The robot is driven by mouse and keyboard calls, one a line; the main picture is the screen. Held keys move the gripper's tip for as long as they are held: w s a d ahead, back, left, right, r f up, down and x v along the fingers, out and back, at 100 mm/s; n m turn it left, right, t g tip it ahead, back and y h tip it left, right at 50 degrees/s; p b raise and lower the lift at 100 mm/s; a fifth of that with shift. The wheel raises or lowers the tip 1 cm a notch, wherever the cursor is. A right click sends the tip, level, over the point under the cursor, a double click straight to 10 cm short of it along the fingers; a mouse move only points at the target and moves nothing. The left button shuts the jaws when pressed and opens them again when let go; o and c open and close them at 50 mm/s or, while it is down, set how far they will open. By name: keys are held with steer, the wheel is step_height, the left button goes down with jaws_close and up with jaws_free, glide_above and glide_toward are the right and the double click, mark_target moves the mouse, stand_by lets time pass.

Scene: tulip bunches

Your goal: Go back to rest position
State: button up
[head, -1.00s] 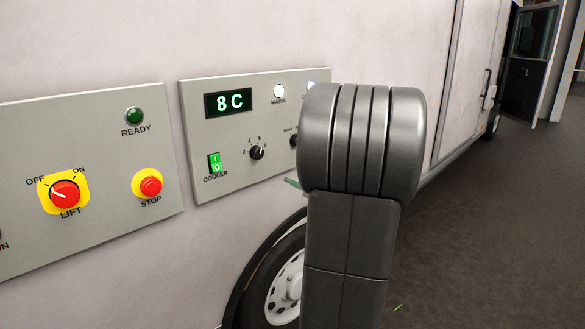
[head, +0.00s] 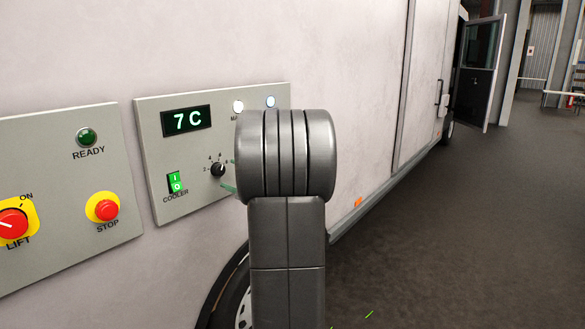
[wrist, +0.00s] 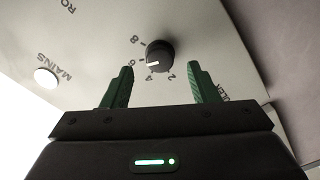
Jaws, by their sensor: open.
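My gripper (wrist: 160,68) is open and empty in the wrist view, its two green fingers apart. The black cooler dial (wrist: 160,56) shows just beyond the gap between the fingertips; I cannot tell the exact distance. In the head view my grey arm stands in front of the panel and hides most of the gripper. Only a bit of green finger shows beside the arm, below the dial (head: 217,169). The cooler panel (head: 150,130) has a display (head: 187,121) reading 7 C and a green lit cooler switch (head: 175,183).
A second panel (head: 60,150) at the left carries a ready lamp (head: 86,137), a red stop button (head: 104,208) and a lift switch (head: 14,223). The pale vehicle side (head: 340,60) runs along the left. Dark floor (head: 450,230) at the right is clear.

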mark_target(222, 171)
steer(key=x, duration=0.3)
steer(key=shift+w+a, duration=0.2)
steer(key=shift+a, duration=0.05)
steer(key=shift+s+d, duration=0.1)
